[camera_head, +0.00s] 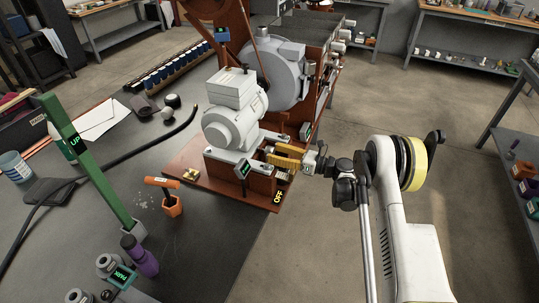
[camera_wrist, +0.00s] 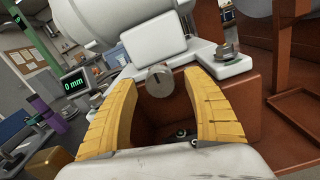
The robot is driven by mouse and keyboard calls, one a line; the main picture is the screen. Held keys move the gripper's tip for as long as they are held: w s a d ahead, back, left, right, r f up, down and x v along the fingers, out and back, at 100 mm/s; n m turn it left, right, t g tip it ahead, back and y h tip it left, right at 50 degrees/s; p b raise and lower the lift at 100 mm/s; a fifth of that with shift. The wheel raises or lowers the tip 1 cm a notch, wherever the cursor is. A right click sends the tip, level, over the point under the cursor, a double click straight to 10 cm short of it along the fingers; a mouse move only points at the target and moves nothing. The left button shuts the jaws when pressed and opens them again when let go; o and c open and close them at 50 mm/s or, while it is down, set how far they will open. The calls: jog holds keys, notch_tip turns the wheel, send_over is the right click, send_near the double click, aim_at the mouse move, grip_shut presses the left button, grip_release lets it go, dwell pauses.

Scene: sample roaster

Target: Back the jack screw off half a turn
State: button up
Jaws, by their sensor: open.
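A round grey metal knob (camera_wrist: 160,80) with a dark mark on its face, which looks like the jack screw head, sticks out below the motor's base in the wrist view. My gripper (camera_head: 272,157) is open at the front of the motor stand. In the wrist view its two yellow fingers stand either side of the knob, with gaps showing; how deep the knob sits between them I cannot tell. The grey motor (camera_head: 234,115) sits above. A small display (camera_wrist: 75,83) left of the fingers reads 0 mm. In the head view my fingers hide the knob.
A brown base plate (camera_head: 190,167) carries the motor stand, with an OFF label (camera_head: 278,197) at its front edge. An orange-handled tool (camera_head: 165,183) stands in an orange holder on the dark bench (camera_head: 205,240). A green UP post (camera_head: 90,165) rises left. Open floor lies right.

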jog(key=shift+x, duration=1.15)
jog(key=shift+c, duration=0.2)
jog(key=c, duration=1.1)
jog(key=shift+n, duration=0.3)
jog(key=shift+c, duration=0.2)
